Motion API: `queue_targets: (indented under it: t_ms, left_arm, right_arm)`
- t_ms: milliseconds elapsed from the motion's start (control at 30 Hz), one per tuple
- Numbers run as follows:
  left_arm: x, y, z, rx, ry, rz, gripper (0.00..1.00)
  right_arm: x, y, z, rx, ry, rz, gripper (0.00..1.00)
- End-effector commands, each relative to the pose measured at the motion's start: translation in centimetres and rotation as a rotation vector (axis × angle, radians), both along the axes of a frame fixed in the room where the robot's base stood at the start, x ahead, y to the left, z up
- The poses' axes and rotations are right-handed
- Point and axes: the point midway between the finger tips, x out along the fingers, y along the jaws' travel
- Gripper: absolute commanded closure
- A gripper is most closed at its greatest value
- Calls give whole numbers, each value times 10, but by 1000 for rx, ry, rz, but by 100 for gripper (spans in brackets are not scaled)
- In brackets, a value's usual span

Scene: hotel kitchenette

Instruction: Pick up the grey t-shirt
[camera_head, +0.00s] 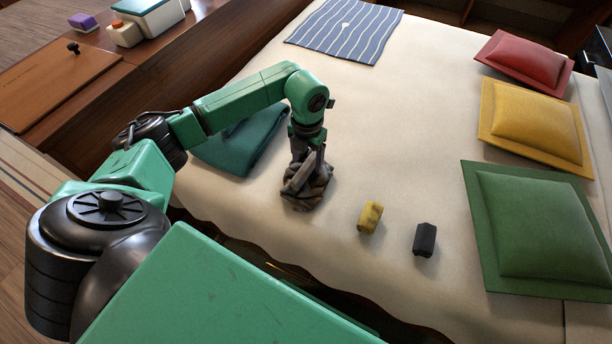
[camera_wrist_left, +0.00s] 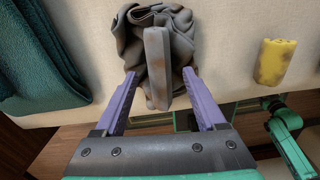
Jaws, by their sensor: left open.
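The grey t-shirt (camera_head: 318,194) lies crumpled in a small dark heap near the front edge of the white bed. It also shows in the left wrist view (camera_wrist_left: 185,45), just beyond the fingers. My left gripper (camera_head: 304,178) points down over the heap. In the left wrist view its two purple fingers (camera_wrist_left: 160,76) are apart, one on each side of a raised grey-brown strip. My right gripper is not in view.
A folded teal cloth (camera_head: 245,142) lies left of the shirt. Green (camera_head: 540,225), yellow (camera_head: 535,125) and red (camera_head: 525,60) cushions line the right side. A striped blue cloth (camera_head: 345,30) lies far back; the bed's middle is clear.

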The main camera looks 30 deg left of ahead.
Motion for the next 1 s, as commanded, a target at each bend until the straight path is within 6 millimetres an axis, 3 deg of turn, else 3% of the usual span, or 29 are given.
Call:
queue_targets:
  t_ms: [767, 967, 1000]
  left_arm:
    - [0, 0, -4, 0, 0, 0, 28]
    - [0, 0, -4, -1, 0, 0, 100]
    - [0, 0, -4, -1, 0, 0, 100]
  right_arm:
    - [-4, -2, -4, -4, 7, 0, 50]
    - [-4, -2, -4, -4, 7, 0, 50]
    - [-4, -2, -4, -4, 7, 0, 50]
